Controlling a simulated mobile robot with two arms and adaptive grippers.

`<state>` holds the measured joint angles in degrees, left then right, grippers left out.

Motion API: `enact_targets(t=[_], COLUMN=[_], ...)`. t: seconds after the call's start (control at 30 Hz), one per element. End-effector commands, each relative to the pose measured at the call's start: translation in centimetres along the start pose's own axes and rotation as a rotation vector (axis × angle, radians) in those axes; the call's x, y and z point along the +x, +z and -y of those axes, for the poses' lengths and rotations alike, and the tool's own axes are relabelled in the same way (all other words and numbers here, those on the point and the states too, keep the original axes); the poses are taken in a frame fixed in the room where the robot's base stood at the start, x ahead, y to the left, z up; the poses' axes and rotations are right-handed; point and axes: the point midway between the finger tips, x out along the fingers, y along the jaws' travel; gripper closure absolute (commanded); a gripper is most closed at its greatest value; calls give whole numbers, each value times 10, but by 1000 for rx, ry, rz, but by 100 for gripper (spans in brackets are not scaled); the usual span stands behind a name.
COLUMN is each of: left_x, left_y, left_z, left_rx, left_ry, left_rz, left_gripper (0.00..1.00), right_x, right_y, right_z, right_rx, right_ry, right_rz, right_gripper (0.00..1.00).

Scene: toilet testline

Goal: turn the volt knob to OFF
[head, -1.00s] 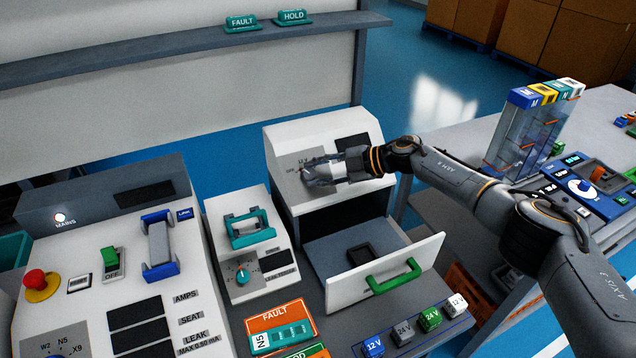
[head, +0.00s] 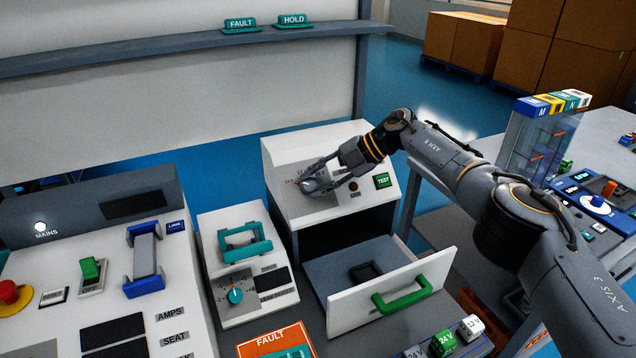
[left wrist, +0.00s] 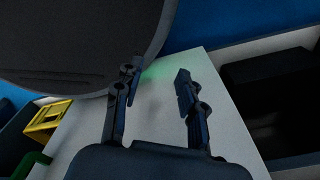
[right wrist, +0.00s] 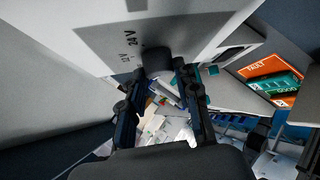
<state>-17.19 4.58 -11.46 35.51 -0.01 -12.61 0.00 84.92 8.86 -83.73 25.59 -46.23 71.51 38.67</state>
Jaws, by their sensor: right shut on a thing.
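The volt knob (right wrist: 157,61) is a dark round knob on the grey dial plate of a white sloped-top box (head: 283,155). Labels "12 V" and "24 V" show near it in the right wrist view. My right gripper (head: 312,184) is at this knob in the head view, its fingers closed about it; they hide most of it. In the right wrist view the fingers (right wrist: 160,82) sit on either side of the knob. Where the knob points cannot be told. My left gripper (left wrist: 157,84) is open and empty above a pale surface; it is not in the head view.
A green TEST button (head: 382,180) sits right of the knob. Below, a drawer with a green handle (head: 402,294) stands open. A smaller unit with a teal handle (head: 244,242) and teal knob (head: 236,295) stands left. A panel with a mains lamp (head: 40,227) is further left.

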Motion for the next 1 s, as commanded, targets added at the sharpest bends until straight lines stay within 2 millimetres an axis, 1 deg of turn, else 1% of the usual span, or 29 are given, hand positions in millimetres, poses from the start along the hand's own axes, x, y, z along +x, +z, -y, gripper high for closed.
enact_targets(t=[0.17, 0.2, 0.3, 0.57, 0.67, 0.77, 0.87, 1.0], left_x=[0, 0, 0, 0, 0, 0, 0, 0], left_y=[0, 0, 0, 1, 2, 1, 1, 0], left_z=[0, 0, 0, 0, 0, 0, 0, 0], left_rx=[0, 0, 0, 0, -1, -1, 0, 0], left_ry=[0, 0, 0, 0, -1, 0, 0, 0], left_rz=[0, 0, 0, 1, 1, 1, 0, 0], left_gripper=[60, 60, 60, 60, 60, 60, 60, 60], right_x=[2, 2, 2, 1, -3, -15, -34, -65], right_y=[-1, -1, -1, -1, 0, 0, 0, 0], right_z=[2, 2, 2, 1, 0, 0, 1, 1], right_rx=[-1, -1, -1, 0, 0, 0, 0, -1], right_ry=[-5, -5, -4, -2, -1, 0, 0, 0], right_rz=[-4, -5, -4, -2, -2, -1, 0, 0], right_gripper=[100, 64, 46, 46, 46, 46, 46, 46])
